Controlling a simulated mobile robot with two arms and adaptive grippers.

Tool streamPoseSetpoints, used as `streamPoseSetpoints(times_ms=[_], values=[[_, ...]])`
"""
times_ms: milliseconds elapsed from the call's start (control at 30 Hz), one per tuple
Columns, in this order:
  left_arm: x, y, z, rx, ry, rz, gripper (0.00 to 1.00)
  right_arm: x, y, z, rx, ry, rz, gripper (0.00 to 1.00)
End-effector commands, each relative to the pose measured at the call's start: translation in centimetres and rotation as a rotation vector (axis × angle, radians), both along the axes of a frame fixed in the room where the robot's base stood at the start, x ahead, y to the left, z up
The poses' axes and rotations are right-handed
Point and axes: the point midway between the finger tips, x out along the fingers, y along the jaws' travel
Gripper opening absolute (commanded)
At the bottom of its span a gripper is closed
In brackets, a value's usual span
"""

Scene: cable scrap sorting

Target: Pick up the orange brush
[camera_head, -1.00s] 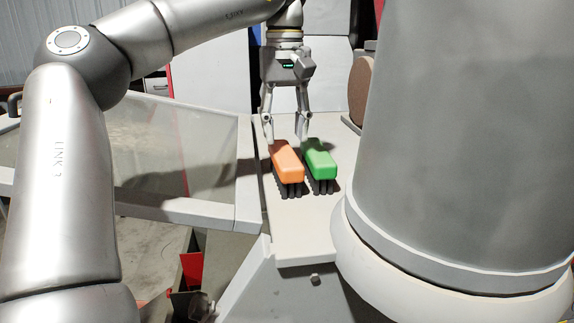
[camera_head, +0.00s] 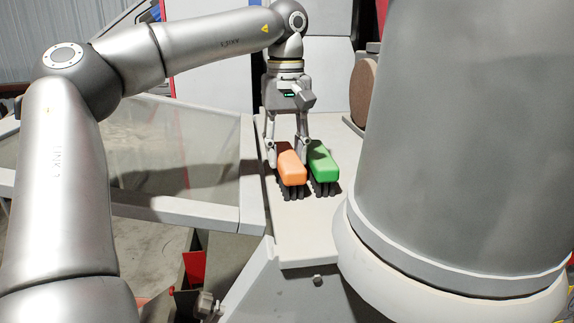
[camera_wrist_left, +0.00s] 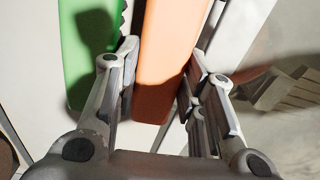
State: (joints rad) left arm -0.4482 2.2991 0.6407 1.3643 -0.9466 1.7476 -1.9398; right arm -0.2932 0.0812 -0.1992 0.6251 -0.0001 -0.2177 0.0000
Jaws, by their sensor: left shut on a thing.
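The orange brush (camera_head: 292,168) lies bristles down on the light work surface (camera_head: 305,235). The green brush (camera_head: 323,162) lies close beside it on the right. My left gripper (camera_head: 287,156) has come down over the far end of the orange brush and is shut on it, one finger on each side. In the left wrist view the orange brush (camera_wrist_left: 165,60) stands between the two fingers (camera_wrist_left: 160,85), with the green brush (camera_wrist_left: 88,50) outside the left finger. The bristles still appear to be at the surface. My right gripper is not in view.
A clear-sided bin (camera_head: 175,212) with a grey rim stands left of the surface. A brown round object (camera_head: 361,90) stands at the back right. A large grey cylinder fills the right of the head view. The surface in front of the brushes is free.

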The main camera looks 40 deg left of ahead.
Motion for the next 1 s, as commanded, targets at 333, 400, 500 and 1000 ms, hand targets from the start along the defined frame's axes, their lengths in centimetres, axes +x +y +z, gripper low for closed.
streamPoseSetpoints(times_ms=[333, 400, 500, 1000], values=[[0.1, 0.0, 0.9, 0.001, -0.002, 0.0, 0.1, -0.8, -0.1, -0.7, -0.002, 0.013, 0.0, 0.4], [0.1, -0.1, 1.5, 0.001, -0.004, 0.001, 0.1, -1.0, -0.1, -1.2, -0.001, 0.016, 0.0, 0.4], [0.1, -0.1, 2.7, 0.002, -0.004, 0.001, 0.1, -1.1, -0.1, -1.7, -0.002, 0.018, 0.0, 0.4], [-8.3, -2.7, 10.9, 0.004, -0.004, -0.002, 0.1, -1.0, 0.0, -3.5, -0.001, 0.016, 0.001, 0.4]])
